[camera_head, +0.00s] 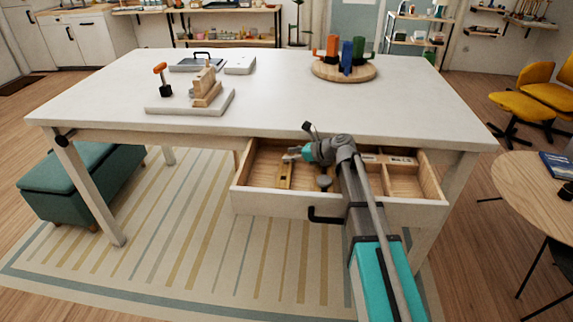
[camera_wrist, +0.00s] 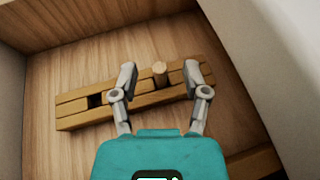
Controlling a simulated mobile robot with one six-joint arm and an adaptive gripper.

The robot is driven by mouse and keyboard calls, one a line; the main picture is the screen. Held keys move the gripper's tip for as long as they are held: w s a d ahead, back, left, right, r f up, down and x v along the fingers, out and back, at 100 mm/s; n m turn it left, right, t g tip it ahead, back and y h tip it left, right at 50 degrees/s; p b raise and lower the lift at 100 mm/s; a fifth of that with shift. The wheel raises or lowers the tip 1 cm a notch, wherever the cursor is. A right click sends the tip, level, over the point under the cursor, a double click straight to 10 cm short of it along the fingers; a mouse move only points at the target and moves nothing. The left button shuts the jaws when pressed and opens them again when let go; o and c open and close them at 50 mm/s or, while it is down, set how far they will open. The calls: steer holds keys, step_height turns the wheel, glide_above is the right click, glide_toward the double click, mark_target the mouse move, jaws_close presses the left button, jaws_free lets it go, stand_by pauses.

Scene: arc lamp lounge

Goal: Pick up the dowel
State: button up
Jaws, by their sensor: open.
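The dowel (camera_wrist: 160,70) is a short, round, light-wood peg. In the wrist view it stands up from a slotted wooden block (camera_wrist: 75,115) on the drawer floor. My gripper (camera_wrist: 161,74) is open, with one finger on each side of the dowel and visible gaps between. In the head view my gripper (camera_head: 290,155) reaches into the open drawer (camera_head: 270,202), over the block (camera_head: 285,178). The dowel cannot be made out in the head view. Its lower end is hidden in the block.
Drawer walls stand close around my gripper, and the white tabletop (camera_head: 270,100) overhangs behind it. Another wooden piece (camera_wrist: 255,163) lies at lower right in the wrist view. On the table are a grey board (camera_head: 170,109) with tools and a round wooden stand (camera_head: 325,74).

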steer(key=shift+x, duration=0.95)
steer(key=shift+d, duration=0.1)
jaws_close()
